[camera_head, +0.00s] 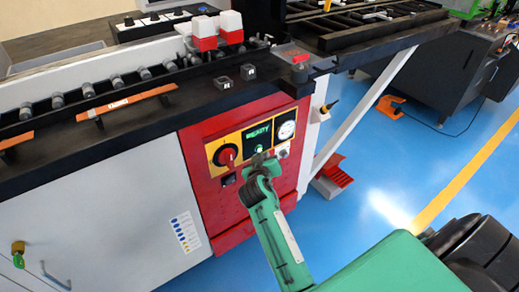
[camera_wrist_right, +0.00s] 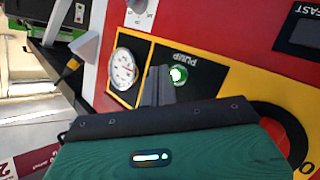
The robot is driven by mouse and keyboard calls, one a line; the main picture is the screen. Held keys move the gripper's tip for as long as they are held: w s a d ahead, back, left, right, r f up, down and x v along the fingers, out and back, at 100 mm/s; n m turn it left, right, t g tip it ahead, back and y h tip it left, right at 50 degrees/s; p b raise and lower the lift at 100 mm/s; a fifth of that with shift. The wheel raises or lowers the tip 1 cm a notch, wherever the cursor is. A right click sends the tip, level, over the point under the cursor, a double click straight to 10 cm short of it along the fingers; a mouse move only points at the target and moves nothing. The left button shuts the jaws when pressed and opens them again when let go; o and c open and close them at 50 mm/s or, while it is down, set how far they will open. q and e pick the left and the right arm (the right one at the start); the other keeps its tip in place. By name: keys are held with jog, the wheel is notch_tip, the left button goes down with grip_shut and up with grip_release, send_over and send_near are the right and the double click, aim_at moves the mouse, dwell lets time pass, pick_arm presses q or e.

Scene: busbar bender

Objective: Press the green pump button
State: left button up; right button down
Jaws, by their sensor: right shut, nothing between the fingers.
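The green pump button (camera_wrist_right: 179,74) is lit and sits on a black plate marked "PUMP" in the right wrist view. In the head view the lit green spot (camera_head: 259,149) shows just above my right gripper (camera_head: 258,159). My right gripper is shut and empty, its fingertips close in front of the panel. In the wrist view the fingertips (camera_wrist_right: 159,72) appear just left of the button and overlap the plate. I cannot tell whether they touch the panel. My left gripper is not in view.
A white-faced gauge (camera_head: 286,130) is right of the button in the head view, and a red rotary knob (camera_head: 226,154) is left. The red cabinet front (camera_head: 205,194) surrounds the panel.

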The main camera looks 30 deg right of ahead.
jog(key=s+p, duration=0.1)
jog(key=s, duration=0.3)
jog(key=shift+s+d, duration=0.15)
jog(key=shift+s, duration=0.1)
dwell(0.7)
